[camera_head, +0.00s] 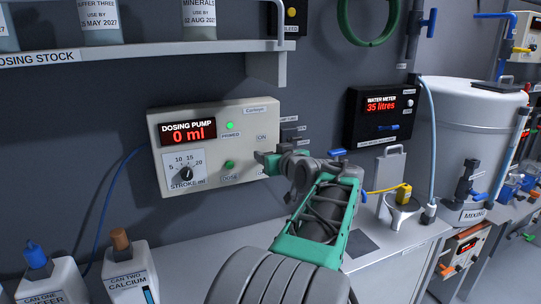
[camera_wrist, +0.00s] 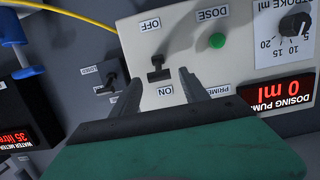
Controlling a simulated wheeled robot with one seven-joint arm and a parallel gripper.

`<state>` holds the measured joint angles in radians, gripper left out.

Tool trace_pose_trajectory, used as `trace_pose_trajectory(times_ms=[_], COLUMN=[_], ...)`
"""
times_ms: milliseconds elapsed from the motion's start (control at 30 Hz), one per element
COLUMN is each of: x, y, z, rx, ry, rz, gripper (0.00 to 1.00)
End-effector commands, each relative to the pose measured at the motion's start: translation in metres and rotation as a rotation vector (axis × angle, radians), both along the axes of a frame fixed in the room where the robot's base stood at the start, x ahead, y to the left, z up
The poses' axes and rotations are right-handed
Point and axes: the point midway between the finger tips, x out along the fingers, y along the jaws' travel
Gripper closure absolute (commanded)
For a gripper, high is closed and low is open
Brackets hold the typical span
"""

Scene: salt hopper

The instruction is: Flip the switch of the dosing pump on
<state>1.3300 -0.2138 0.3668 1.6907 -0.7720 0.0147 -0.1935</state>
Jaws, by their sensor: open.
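The dosing pump (camera_head: 213,148) is a pale wall box with a red "0 ml" display, a stroke knob and a green button. Its small dark switch (camera_wrist: 157,69) sits between the OFF and ON labels in the wrist view, which looks upside down. The lever's tip points toward the OFF label. My gripper (camera_wrist: 160,76) is open, with one finger on each side of the switch in that view; I cannot tell whether either touches it. In the head view my gripper (camera_head: 265,160) is at the box's right edge and hides the switch.
Another dark switch (camera_wrist: 112,76) is close beside one finger. A water meter (camera_head: 381,115) hangs to the right, and a shelf (camera_head: 150,50) is above. A funnel (camera_head: 402,207) with a yellow-ended hose stands on the bench. Cans (camera_head: 129,270) stand at lower left.

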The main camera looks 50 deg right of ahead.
Motion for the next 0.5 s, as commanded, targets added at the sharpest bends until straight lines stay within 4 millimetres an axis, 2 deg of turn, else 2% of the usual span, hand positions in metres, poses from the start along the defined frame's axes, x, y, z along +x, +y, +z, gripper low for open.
trace_pose_trajectory(times_ms=[233,500], x=[-0.006,-0.052], y=[0.003,0.029], z=[0.001,0.011], rx=[-0.002,-0.004], ry=[-0.001,-0.001], rz=[-0.001,-0.004], gripper=[0.47,0.47])
